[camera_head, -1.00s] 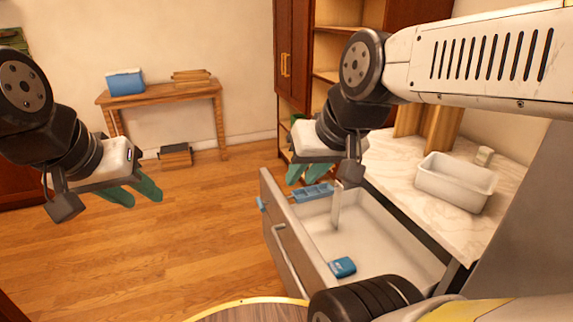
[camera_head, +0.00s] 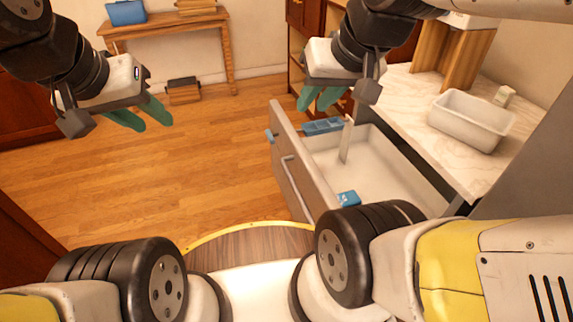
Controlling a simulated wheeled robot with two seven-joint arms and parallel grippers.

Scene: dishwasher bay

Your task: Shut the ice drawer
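The ice drawer (camera_head: 293,150) is pulled out from under the counter at the right, its grey front facing left. A long bar handle (camera_head: 296,186) runs along the front. Inside are a blue tray (camera_head: 322,126), a white upright divider (camera_head: 345,142) and a small blue item (camera_head: 348,198). My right gripper (camera_head: 317,98) is open and empty, its green fingers apart, seen just above the drawer's far front corner; I cannot tell whether it touches. My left gripper (camera_head: 142,116) is open and empty over the floor, well left of the drawer.
A wooden side table (camera_head: 165,25) stands at the back with a blue box (camera_head: 126,13). The wood floor (camera_head: 180,170) left of the drawer is clear.

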